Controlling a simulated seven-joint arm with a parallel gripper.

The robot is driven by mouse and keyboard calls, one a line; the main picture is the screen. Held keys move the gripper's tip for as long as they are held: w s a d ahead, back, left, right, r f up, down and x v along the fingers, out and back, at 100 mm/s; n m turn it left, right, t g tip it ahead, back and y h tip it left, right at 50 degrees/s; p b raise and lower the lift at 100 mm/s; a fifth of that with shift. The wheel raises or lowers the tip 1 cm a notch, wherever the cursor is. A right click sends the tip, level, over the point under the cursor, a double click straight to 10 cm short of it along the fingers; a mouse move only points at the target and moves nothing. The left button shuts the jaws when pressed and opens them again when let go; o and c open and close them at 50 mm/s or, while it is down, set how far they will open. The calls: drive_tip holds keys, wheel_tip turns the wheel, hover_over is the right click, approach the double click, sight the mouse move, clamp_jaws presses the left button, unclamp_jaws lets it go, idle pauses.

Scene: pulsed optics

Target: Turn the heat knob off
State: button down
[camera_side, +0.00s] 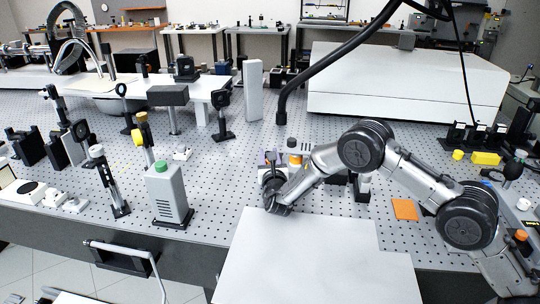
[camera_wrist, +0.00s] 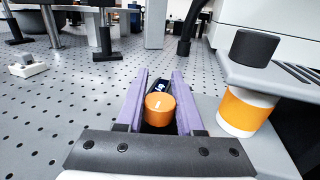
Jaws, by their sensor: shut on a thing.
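The heat knob (camera_wrist: 160,110) is an orange round knob with a short white mark that points nearly straight up in the wrist view. My gripper (camera_wrist: 160,84) has two purple fingers, one on each side of the knob, and is shut on it. A small dark display (camera_wrist: 161,87) shows just beyond the knob, partly covered by it. In the side view my gripper (camera_side: 269,159) is near the middle of the perforated table. There my wrist hides the knob and most of its device.
A bottle with a black cap and orange band (camera_wrist: 246,108) stands close to the right of my fingers; it also shows in the side view (camera_side: 294,153). A grey box with a green top (camera_side: 165,190) stands left. A black hose (camera_side: 318,72) hangs behind.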

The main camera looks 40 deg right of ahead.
drive_tip(key=shift+r, duration=0.1)
drive_tip(key=c, duration=0.5)
unclamp_jaws()
drive_tip(key=shift+c, duration=0.2)
drive_tip(key=v, duration=1.3)
drive_tip(key=shift+s+a, duration=0.2)
drive_tip(key=shift+s, duration=0.15)
